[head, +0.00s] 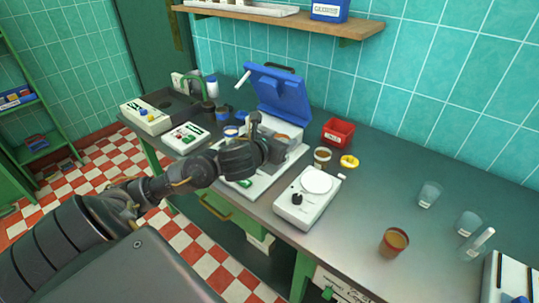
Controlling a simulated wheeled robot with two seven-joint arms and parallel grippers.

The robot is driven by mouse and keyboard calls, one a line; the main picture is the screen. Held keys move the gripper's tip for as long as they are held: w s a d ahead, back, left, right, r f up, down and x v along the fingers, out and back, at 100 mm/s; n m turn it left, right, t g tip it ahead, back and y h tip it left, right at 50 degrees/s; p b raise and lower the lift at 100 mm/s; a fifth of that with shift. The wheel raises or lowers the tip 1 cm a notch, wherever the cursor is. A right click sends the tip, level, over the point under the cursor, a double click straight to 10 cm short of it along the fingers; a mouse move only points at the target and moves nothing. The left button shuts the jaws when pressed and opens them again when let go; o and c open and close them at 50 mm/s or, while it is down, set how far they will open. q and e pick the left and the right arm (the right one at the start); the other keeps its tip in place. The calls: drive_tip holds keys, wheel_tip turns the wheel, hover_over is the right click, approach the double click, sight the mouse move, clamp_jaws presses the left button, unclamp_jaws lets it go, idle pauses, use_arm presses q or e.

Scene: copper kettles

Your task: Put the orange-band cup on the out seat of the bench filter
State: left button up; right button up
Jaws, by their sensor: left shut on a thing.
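The bench filter (297,155) is a pale unit on the bench with its blue lid (278,92) tilted up and open. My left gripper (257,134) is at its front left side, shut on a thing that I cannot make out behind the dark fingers. A small orange-brown patch (284,137) shows just right of the gripper, inside the filter housing; I cannot tell whether it is the orange-band cup. The out seat is not clearly seen, as my wrist covers the filter's front. My right gripper is not in view.
A white scale (309,198), a brown-topped jar (322,156), a yellow ring (349,161) and a red bin (338,131) stand right of the filter. An amber cup (394,243) and clear beakers (429,195) are farther right. A blue-banded cup (231,131) stands behind my wrist.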

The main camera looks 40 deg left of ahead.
use_arm(q)
drive_tip(key=w+a+f+p, duration=0.2)
drive_tip(key=w+a+f, duration=0.3)
drive_tip(key=a+f, duration=0.2)
drive_tip(key=shift+a+f, duration=0.35)
drive_tip(key=shift+a, duration=0.25)
drive_tip(key=f, duration=0.1)
drive_tip(key=f+p, duration=0.1)
drive_tip(key=f, duration=0.1)
drive_tip(key=shift+w+a, duration=0.15)
drive_tip(key=shift+w, duration=0.05)
drive_tip(key=shift+f, duration=0.2)
drive_tip(key=shift+f, duration=0.1)
drive_tip(key=shift+f, duration=0.15)
drive_tip(key=o, duration=0.7)
